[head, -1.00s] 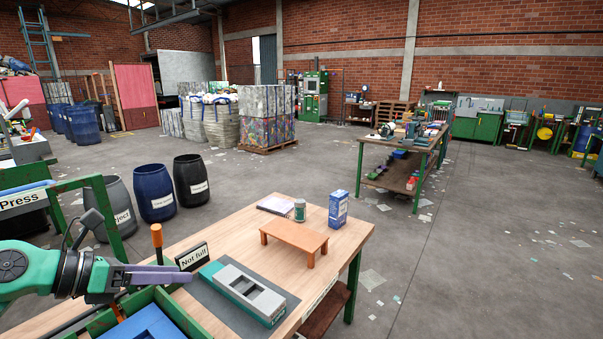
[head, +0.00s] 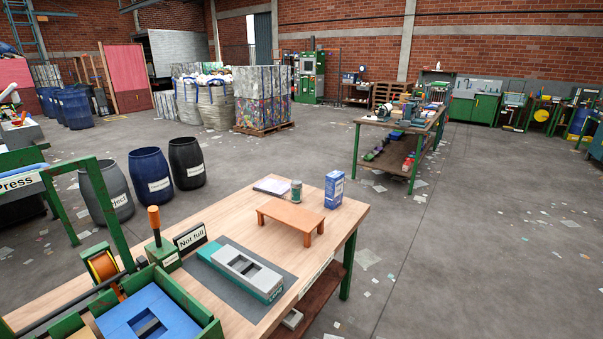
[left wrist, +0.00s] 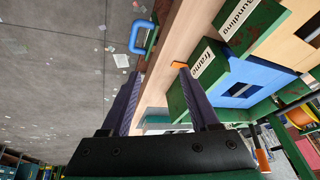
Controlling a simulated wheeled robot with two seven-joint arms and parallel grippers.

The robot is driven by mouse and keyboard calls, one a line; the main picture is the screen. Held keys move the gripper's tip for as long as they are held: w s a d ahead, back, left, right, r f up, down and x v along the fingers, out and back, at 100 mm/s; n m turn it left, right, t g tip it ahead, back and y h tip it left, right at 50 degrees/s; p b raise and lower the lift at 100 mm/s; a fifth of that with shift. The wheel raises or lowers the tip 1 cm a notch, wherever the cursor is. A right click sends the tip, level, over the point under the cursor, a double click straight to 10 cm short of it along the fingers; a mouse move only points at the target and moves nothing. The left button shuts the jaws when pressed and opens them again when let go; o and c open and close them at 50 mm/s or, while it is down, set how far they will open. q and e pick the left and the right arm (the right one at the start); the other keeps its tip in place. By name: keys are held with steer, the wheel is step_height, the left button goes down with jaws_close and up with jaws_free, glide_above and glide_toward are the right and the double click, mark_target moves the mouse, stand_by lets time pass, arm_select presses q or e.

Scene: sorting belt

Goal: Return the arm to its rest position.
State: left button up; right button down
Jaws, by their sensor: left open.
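My left gripper (left wrist: 160,98) shows in the left wrist view, its two dark fingers spread apart with nothing between them. It hangs over the edge of the wooden workbench (left wrist: 178,50), beside the green crate holding blue parts. My left arm is out of the head view. My right gripper is in neither view.
On the workbench (head: 335,222) stand a green crate (head: 185,295), a "Not full" sign (head: 190,237), a grey-and-teal fixture (head: 240,270) on a dark mat, an orange stand (head: 291,217) and a blue box (head: 334,190). Barrels (head: 151,175) stand behind. The floor on the right is mostly open.

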arm_select(q)
steer(key=s+d+f+g+b, duration=0.1)
steer(key=s+f+b, duration=0.2)
steer(key=f, duration=1.3)
steer(key=s+f+g+b, duration=0.1)
steer(key=s+f+b, duration=0.15)
steer(key=f, duration=1.25)
steer(key=s+a+f+g+b, duration=0.1)
steer(key=s+f+b, duration=0.3)
steer(key=s+f, duration=1.1)
step_height(320, 180, down, 3)
steer(key=shift+s+a+r+g+b, duration=0.2)
steer(key=shift+s+a+g+b, duration=0.15)
steer(key=shift+a, duration=0.4)
